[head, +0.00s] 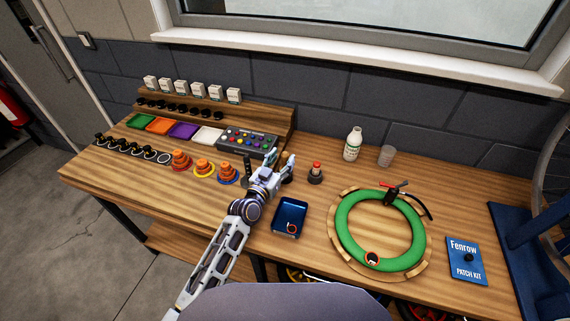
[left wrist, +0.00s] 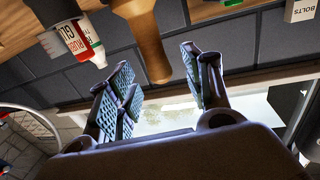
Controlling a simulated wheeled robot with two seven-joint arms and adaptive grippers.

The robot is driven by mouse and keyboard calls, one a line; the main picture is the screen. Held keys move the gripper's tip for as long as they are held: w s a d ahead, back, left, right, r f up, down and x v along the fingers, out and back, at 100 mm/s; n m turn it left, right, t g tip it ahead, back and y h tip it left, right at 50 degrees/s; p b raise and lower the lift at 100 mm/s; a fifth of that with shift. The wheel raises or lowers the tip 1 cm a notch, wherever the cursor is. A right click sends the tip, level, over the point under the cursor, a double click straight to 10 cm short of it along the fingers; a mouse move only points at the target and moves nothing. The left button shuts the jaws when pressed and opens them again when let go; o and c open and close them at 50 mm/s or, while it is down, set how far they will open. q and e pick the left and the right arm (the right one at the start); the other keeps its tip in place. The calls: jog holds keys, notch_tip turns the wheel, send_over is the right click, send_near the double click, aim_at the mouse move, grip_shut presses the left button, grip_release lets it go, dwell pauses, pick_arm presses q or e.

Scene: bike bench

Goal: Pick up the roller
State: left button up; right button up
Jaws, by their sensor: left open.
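What looks like the roller is a tan wooden handle (left wrist: 146,38) in the left wrist view. Its lower end in that picture shows in the gap between the two finger pads, with space visible on both sides. I cannot tell how deep the handle lies between the fingers. My right gripper is not in view.
A blue tray (head: 277,217) is in front, and a green ring (head: 345,240) lies to the right. Orange stacked cones (head: 203,168) and a button box (head: 248,141) are to the left.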

pick_arm(q)
jog(key=shift+x, duration=1.4)
jog(key=shift+c, duration=0.4)
grip_shut()
jog(key=shift+r+p, duration=0.4)
jog(key=shift+r, duration=4.6)
